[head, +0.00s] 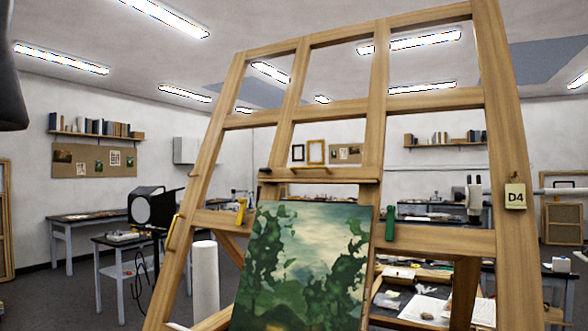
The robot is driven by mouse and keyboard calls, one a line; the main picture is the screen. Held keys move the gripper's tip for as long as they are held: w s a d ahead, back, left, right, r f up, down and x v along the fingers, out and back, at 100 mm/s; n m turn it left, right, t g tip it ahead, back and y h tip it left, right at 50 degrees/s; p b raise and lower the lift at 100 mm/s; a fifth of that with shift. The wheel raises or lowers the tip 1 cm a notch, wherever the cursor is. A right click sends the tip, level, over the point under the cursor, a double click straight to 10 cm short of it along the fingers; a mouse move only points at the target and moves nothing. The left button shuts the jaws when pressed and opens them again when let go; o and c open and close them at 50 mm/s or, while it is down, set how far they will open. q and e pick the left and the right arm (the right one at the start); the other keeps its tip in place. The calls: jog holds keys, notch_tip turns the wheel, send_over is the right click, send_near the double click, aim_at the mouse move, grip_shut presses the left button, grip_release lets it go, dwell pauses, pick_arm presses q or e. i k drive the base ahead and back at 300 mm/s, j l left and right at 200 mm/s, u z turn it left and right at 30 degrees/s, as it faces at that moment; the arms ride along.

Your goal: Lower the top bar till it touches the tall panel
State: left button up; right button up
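The top bar (340,175) is a wooden crosspiece on the big easel, with a brass-coloured handle (309,169) on it and a dark knob (265,170) at its left end. The tall panel (300,262), a green landscape painting, stands upright below it. A clear gap shows between the bar's lower edge and the panel's top edge, so they are apart. The panel's bottom edge is out of frame. Neither of my grippers can be made out. A dark rounded shape at the upper left edge may be part of my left arm.
The easel frame (492,150) fills the middle and right. A yellow clamp (241,211) and a green clamp (389,222) sit beside the panel. A white roll (205,282) stands at lower left. A lamp (152,207) and tables are behind. A D4 tag (515,196) hangs on the right post.

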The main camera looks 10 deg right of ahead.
aim_at(323, 175)
jog(key=i+j+z, duration=0.1)
jog(key=j, duration=0.25)
jog(key=i+j, duration=0.25)
jog(key=j, duration=0.15)
jog(key=i+j+z, duration=0.15)
jog(key=j, duration=0.25)
jog(key=i+j+z, duration=0.1)
jog(key=j, duration=0.3)
jog(key=i+j+z, duration=0.1)
jog(key=j, duration=0.3)
jog(key=i+j+z, duration=0.25)
jog(key=i+j, duration=0.35)
